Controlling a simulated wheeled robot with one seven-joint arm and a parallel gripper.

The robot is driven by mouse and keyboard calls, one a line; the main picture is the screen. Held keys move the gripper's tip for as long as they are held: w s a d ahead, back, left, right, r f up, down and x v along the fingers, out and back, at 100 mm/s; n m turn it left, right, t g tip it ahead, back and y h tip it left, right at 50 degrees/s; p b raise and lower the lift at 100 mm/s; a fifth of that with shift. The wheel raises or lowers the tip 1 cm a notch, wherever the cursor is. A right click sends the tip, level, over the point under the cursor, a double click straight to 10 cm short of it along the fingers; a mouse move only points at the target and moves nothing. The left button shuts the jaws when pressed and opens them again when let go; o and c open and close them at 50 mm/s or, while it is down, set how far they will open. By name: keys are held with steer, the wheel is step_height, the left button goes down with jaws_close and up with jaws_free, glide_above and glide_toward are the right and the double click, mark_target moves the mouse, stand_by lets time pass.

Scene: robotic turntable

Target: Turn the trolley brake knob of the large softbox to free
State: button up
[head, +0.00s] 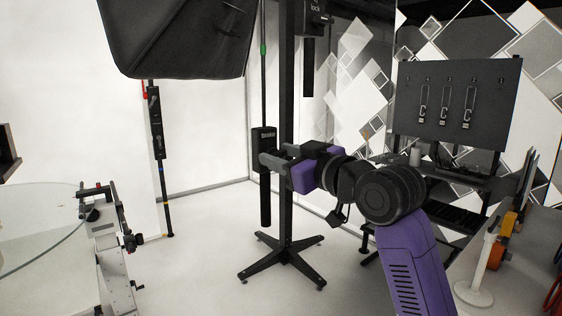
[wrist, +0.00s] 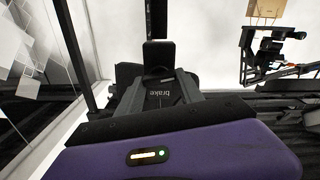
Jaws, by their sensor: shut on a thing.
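The large softbox (head: 180,35) hangs black at the top left of the head view. A black brake unit (head: 263,135) with white lettering hangs below a thin rod right of it. My gripper (head: 268,160) reaches the unit from the right, its fingers at the unit's lower part. In the wrist view the two fingers of my gripper (wrist: 160,90) close around the brake knob (wrist: 158,72), with the word "brake" between them. The gripper is shut on the knob. The fingers hide most of it, so its turn position cannot be told.
A dark upright post (head: 286,110) on a star-shaped foot stands just behind my gripper. A "lock" unit (head: 312,12) hangs above. A glass turntable (head: 40,225) is at left, a tool board (head: 455,100) at right.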

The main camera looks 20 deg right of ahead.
steer(key=shift+a+f+n+b, duration=0.15)
steer(key=shift+n+b, duration=1.95)
steer(key=shift+n, duration=1.75)
steer(key=shift+a+f+n+b, duration=0.15)
steer(key=shift+n+b, duration=1.95)
steer(key=shift+n, duration=1.75)
steer(key=shift+d, duration=0.1)
steer(key=o, duration=1.4)
steer(key=shift+s, duration=0.1)
steer(key=b+v, duration=0.1)
steer(key=v, duration=0.6)
steer(key=shift+s+d+r, duration=0.1)
steer(key=shift+s, duration=0.25)
